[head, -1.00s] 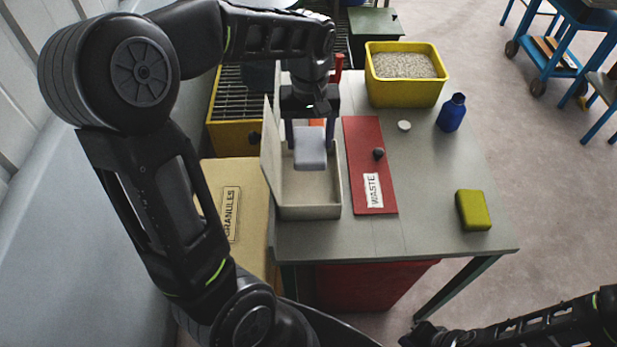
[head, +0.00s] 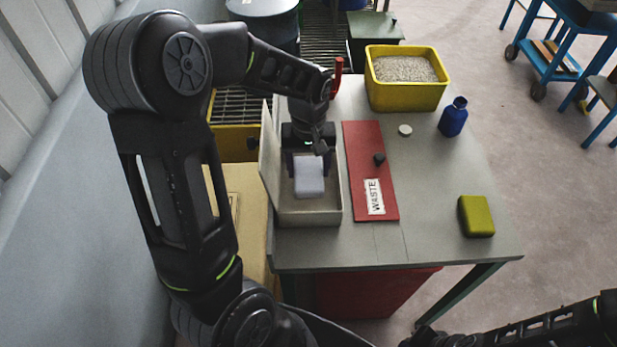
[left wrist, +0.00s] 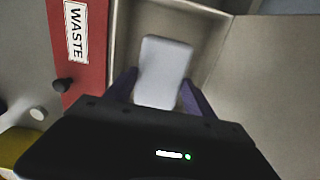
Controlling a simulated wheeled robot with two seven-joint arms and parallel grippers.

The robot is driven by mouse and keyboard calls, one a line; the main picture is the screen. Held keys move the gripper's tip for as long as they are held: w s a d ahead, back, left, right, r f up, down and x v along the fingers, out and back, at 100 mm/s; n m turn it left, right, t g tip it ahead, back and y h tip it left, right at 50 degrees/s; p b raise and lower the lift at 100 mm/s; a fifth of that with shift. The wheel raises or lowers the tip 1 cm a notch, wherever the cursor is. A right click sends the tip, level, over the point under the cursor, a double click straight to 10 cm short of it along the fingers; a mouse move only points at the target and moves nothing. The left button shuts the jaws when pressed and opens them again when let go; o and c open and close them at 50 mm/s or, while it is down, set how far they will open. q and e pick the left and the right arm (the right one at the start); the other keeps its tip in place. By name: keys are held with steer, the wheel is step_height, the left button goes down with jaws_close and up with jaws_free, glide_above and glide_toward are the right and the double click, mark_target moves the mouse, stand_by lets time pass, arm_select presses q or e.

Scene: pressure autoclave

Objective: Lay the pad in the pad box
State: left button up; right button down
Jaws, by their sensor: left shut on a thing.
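The pad (head: 309,175) is a pale grey-white block, and it also shows in the left wrist view (left wrist: 163,72). My left gripper (head: 308,172) is shut on it, with a dark purple finger on each side (left wrist: 157,92). The pad box (head: 310,219) is a beige open box on the table, its lid raised on the left side. In the left wrist view the box (left wrist: 207,10) lies around and beyond the pad. The pad is within the box opening; I cannot tell whether it touches the floor. My right gripper (head: 420,338) is at the bottom edge, its fingers unclear.
A red waste panel (head: 366,150) with a dark knob lies right of the box. A yellow bin of granules (head: 407,98), a white disc (head: 405,130), a blue bottle (head: 453,117) and a yellow-green block (head: 476,216) stand on the table (head: 430,190).

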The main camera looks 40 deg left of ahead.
mark_target(309, 171)
arm_select(q)
steer(key=shift+f, duration=0.25)
steer(key=shift+f, duration=1.9)
steer(key=shift+f, duration=0.1)
steer(key=o, duration=1.4)
steer(key=shift+o, duration=0.2)
step_height(309, 171, up, 12)
steer(key=shift+r+b, duration=0.15)
steer(key=shift+b, duration=0.35)
